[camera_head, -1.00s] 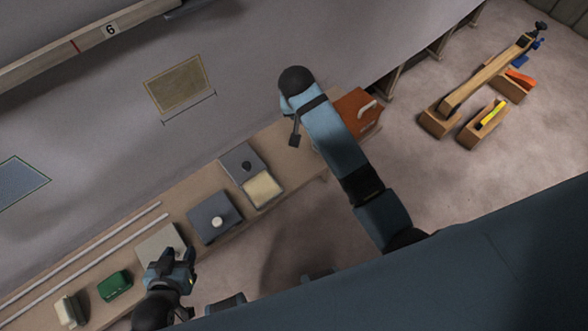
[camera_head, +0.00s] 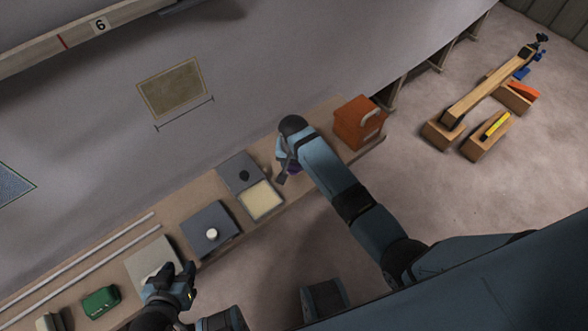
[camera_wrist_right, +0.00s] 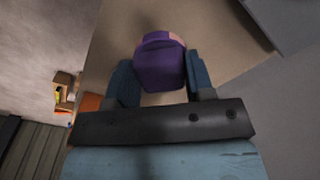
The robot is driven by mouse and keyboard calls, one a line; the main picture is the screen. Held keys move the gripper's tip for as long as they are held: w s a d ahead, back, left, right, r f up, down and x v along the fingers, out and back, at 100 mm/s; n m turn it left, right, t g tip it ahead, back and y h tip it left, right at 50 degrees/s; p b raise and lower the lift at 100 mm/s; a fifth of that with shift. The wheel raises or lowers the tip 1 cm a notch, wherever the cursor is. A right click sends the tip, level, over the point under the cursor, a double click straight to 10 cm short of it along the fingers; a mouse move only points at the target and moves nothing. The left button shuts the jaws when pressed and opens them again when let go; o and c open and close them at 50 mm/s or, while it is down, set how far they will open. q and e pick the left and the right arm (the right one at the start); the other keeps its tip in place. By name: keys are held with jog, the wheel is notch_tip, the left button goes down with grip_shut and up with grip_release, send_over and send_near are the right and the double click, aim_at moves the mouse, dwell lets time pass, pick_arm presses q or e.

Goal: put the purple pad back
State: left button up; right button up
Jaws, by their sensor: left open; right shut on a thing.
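The purple pad (camera_wrist_right: 158,68) is between the two fingers of my right gripper (camera_wrist_right: 160,78) in the right wrist view, above the tan bench. A small pinkish patch shows at its far edge. In the head view only a sliver of the purple pad (camera_head: 295,169) shows beside the right gripper (camera_head: 284,174), which is shut on it to the right of the pale square tray. My left gripper (camera_head: 184,282) is open and empty, near the front edge of a pale grey plate.
The long bench (camera_head: 215,264) carries a pale square tray (camera_head: 262,201), a dark lid with black knob (camera_head: 240,170), a dark block with white knob (camera_head: 211,235), a pale grey plate (camera_head: 150,258), a green block (camera_head: 100,302) and an orange box (camera_head: 356,124). Wooden blocks (camera_head: 487,137) stand on the floor.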

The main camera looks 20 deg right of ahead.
aim_at(294, 169)
notch_tip(294, 169, down, 4)
jog(key=shift+f+b, duration=0.1)
jog(key=shift+b, duration=0.25)
jog(key=o, duration=0.9)
